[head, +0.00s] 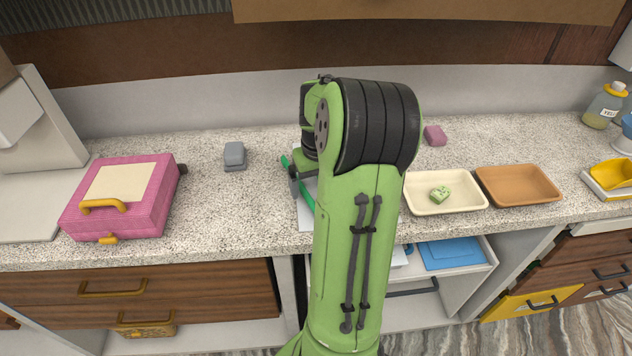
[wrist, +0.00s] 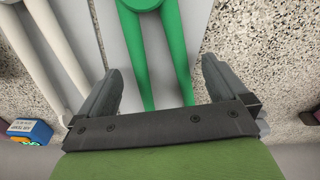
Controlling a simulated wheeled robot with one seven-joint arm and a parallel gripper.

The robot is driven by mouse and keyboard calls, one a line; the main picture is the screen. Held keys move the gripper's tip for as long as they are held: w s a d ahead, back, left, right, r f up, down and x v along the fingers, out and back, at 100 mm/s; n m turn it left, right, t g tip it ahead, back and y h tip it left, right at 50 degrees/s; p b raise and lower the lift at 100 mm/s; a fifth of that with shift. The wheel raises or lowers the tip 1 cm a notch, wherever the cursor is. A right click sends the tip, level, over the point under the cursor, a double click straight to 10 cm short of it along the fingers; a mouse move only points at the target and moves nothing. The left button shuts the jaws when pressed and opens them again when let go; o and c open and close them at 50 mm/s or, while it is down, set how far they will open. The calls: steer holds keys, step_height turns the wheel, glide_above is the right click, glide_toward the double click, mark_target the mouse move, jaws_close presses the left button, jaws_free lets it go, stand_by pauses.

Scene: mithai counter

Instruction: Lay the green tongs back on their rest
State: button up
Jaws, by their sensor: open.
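The green tongs (wrist: 138,45) lie in the wrist view with two arms spread toward me and their joined end at the top edge. They lie over a pale grey board (wrist: 112,40). In the head view only a strip of the green tongs (head: 307,196) shows left of my arm. My gripper (wrist: 161,68) is open, with one finger on each side of the tongs' arms and a gap to each. My arm hides most of this spot in the head view. I cannot tell which thing is the rest.
White tongs (wrist: 50,60) lie just left of my gripper. A small blue and yellow box (wrist: 30,130) is at lower left. A pink case (head: 125,215) and grey block (head: 234,156) stand left on the counter; a cream tray (head: 445,206) and orange tray (head: 520,186) stand right.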

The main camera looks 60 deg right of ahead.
steer(key=shift+r, duration=0.1)
step_height(320, 180, up, 16)
steer(key=s+a+p, duration=0.1)
steer(key=p, duration=0.4)
steer(key=shift+s+f, duration=0.15)
steer(key=shift+f, duration=0.1)
